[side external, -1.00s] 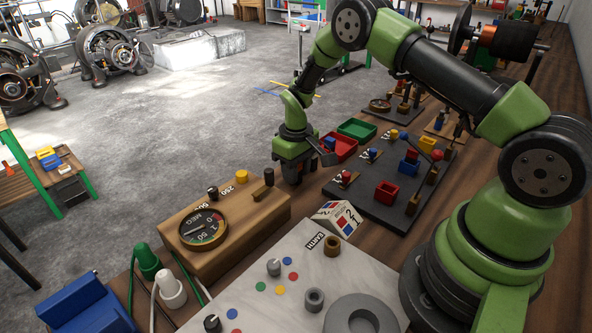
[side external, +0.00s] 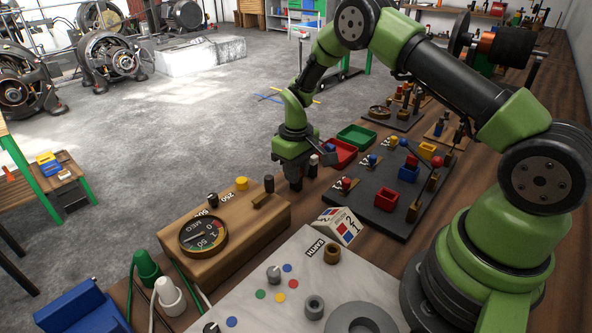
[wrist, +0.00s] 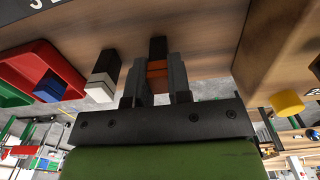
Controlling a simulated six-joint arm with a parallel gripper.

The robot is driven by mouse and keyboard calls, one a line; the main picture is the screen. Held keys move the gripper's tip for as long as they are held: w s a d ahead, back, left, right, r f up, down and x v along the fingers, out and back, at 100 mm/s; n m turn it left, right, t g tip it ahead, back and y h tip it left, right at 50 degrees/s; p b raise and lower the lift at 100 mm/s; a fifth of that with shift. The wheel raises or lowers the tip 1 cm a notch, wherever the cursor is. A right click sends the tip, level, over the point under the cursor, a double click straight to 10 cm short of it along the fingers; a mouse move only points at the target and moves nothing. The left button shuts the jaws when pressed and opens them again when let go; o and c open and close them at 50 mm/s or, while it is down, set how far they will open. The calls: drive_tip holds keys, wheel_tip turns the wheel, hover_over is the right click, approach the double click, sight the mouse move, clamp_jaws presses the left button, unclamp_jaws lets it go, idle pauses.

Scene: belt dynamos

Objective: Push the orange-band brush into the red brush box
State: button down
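The orange-band brush (wrist: 157,68) is a dark block with an orange band at its upper end. It stands upright between the fingers of my gripper (wrist: 158,82) in the wrist view. The fingers fit closely on both sides of the band, with no clear gap. In the side external view my gripper (side external: 295,176) is low over the wooden bench, and the brush is mostly hidden by the fingers. The red brush box (side external: 387,196) is a small open-topped box on the dark board, right of my gripper and apart from it.
A white-topped brush (side external: 313,166) stands close beside my gripper. Behind are a red tray (side external: 342,151) with a blue piece and a green tray (side external: 357,134). The dark board (side external: 359,208) also carries blue and yellow boxes and levers. A wooden meter case (side external: 240,226) is in front.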

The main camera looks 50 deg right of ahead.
drive_tip(key=shift+r, duration=2.3)
drive_tip(key=shift+s, duration=0.1)
drive_tip(key=s+d+r, duration=0.3)
drive_tip(key=s, duration=0.6)
drive_tip(key=s+d+r, duration=0.3)
drive_tip(key=s+r, duration=0.1)
drive_tip(key=s, duration=0.5)
drive_tip(key=shift+s+d, duration=0.3)
drive_tip(key=shift+s, duration=0.1)
drive_tip(key=shift+f, duration=2.9)
drive_tip(key=shift+f, duration=1.8)
